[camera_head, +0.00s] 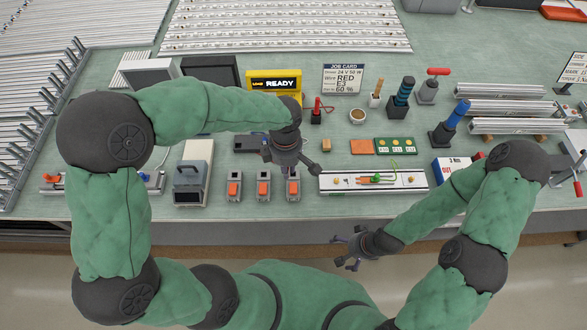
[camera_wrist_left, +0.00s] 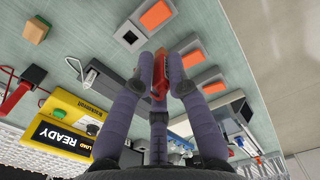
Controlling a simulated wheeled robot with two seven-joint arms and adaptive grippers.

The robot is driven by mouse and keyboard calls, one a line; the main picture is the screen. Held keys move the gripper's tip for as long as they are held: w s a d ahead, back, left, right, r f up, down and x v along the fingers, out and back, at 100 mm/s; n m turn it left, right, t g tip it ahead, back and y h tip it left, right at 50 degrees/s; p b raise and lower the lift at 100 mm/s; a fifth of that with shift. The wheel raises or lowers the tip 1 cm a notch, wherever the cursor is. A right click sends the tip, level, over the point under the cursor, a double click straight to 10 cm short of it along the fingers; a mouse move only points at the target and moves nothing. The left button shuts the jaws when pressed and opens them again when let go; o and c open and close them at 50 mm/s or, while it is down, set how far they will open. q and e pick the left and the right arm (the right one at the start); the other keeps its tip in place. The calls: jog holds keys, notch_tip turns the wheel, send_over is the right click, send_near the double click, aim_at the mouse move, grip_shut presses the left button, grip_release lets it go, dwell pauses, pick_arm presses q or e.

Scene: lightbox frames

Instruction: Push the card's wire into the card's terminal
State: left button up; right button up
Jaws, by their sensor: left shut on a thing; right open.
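The job card (camera_head: 343,79) stands at the back and reads 24 V 50 W, wire RED, E3, 60 %. My left gripper (camera_head: 291,168) is over the front of the bench, by the rightmost grey unit with an orange face. It is shut on a small red piece, which shows between the fingers in the left wrist view (camera_wrist_left: 159,84); I cannot tell whether this is the red wire. A long pale tray (camera_head: 340,184) lies right of the gripper, with a green and yellow part (camera_head: 376,179) on it. My right gripper (camera_head: 352,248) is open and empty in front of the bench edge.
Several orange-faced grey units (camera_head: 235,188) line the front. The yellow READY box (camera_head: 274,83) stands behind my left arm. A green board (camera_head: 396,146), orange pad (camera_head: 361,147) and wooden block (camera_head: 328,145) lie behind the tray. Tools stand at the back right.

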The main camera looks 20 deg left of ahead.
pick_arm(q)
jog(key=w+f, duration=0.2)
jog(key=f, duration=0.1)
jog(key=w+f+b, duration=0.1)
jog(key=w+f, duration=0.2)
jog(key=shift+d, duration=0.2)
jog(key=shift+w+f, duration=0.15)
jog(key=shift+f, duration=1.4)
jog(key=shift+b, duration=0.35)
jog(key=shift+f, duration=0.3)
jog(key=o, duration=0.5)
